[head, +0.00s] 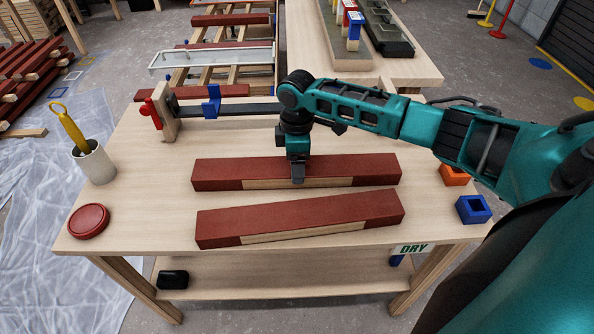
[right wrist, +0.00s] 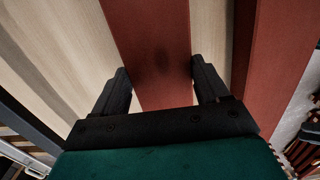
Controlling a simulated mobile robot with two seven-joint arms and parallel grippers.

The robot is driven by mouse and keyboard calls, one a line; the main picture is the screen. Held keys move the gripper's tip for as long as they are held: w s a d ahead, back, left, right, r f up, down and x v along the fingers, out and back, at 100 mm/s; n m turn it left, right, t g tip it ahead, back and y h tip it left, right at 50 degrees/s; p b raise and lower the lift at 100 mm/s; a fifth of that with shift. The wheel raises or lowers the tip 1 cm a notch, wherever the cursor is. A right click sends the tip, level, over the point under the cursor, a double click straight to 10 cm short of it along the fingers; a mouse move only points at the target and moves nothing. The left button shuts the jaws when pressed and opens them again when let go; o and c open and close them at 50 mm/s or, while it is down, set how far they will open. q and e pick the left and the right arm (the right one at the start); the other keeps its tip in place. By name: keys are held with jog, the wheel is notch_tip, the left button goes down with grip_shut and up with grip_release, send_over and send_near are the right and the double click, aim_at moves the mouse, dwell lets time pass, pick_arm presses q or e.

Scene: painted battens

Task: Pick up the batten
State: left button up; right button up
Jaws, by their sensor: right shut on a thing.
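Two red-painted battens, each with a bare wood stretch on its front face, show on the workbench (head: 135,165). My right gripper (head: 298,172) comes down on the rear batten (head: 355,168) near its middle and is shut on it. In the right wrist view the rear batten (right wrist: 150,45) runs between the two fingers of my right gripper (right wrist: 160,88). I see no clear gap under this batten. The front batten (head: 300,214) lies slightly slanted, close in front and apart from it; it also shows in the right wrist view (right wrist: 268,70). My left gripper is out of view.
A clamp (head: 215,105) lies behind the battens. A brush in a white pot (head: 95,163) and a red round lid (head: 88,221) stand at the left.

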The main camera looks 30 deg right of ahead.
jog(key=shift+w+r, duration=0.1)
jog(key=shift+r, duration=0.15)
